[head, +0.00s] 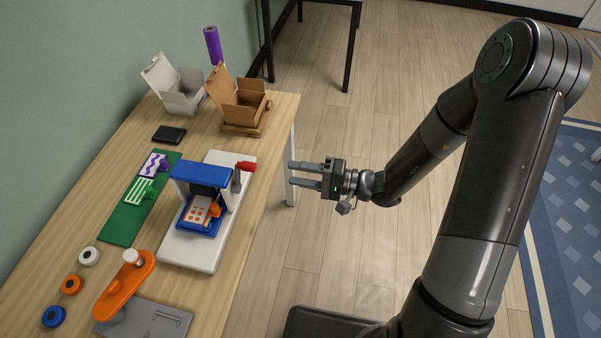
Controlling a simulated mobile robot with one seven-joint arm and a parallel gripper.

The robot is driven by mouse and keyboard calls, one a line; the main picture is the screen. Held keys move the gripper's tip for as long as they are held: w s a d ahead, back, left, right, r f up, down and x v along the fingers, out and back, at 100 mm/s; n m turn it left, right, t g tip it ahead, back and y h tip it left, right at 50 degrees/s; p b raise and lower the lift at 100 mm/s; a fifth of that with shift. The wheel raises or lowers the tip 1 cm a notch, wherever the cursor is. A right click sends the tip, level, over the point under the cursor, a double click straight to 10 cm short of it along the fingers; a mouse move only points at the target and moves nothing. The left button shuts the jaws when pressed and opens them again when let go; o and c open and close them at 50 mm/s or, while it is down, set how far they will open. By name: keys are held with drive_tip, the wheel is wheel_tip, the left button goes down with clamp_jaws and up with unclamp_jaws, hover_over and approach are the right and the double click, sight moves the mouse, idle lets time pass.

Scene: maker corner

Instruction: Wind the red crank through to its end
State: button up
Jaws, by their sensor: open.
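The red crank handle (246,166) sits at the top of a grey crank arm (236,184) on the right side of a small blue press (203,174). The press stands on a white base (190,250) on the table. A card with orange dots (199,211) lies on the blue bed at the press's front, with a small orange piece beside it. My gripper (290,174) is open and empty, to the right of the crank and apart from it, with its fingers pointing left past the table's right edge.
Cards and stamps lie on a green mat (118,225). An orange lever tool (124,285) on a grey plate and several coloured discs (71,285) are in front. A black wallet-like item (169,134), a white box (181,95) and a cardboard box (243,101) stand behind.

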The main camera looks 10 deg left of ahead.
drive_tip(key=shift+c, duration=0.5)
drive_tip(key=shift+a+r+n+g, duration=0.1)
drive_tip(key=shift+a+n+g, duration=0.05)
drive_tip(key=shift+n+g, duration=0.15)
drive_tip(key=shift+c, duration=0.8)
drive_tip(key=a+n+g, duration=0.1)
drive_tip(key=n+g, duration=0.1)
drive_tip(key=a+r+n+g+h, duration=0.1)
drive_tip(key=n+g, duration=0.1)
drive_tip(key=w+a+r+n+g, duration=0.1)
drive_tip(key=a+n+g, duration=0.1)
drive_tip(key=shift+h, duration=0.4)
drive_tip(key=c, duration=0.4)
drive_tip(key=a+n+g+h, duration=0.1)
drive_tip(key=n+h, duration=0.1)
drive_tip(key=w+a+r+n+g+h, duration=0.1)
drive_tip(key=n+h, duration=0.1)
drive_tip(key=a+n+g+h, duration=0.1)
drive_tip(key=n+g+h, duration=0.1)
drive_tip(key=n+h, duration=0.1)
drive_tip(key=shift+w+a+r, duration=0.25)
drive_tip(key=shift+w+r, duration=0.05)
clamp_jaws()
drive_tip(key=w+a+r+n+t+h, duration=0.5)
drive_tip(key=w+r+h, duration=0.2)
drive_tip(key=w+h, duration=0.2)
drive_tip(key=s+f, duration=0.8)
drive_tip(key=shift+s+d+f, duration=0.2)
drive_tip(key=shift+s+f, duration=0.05)
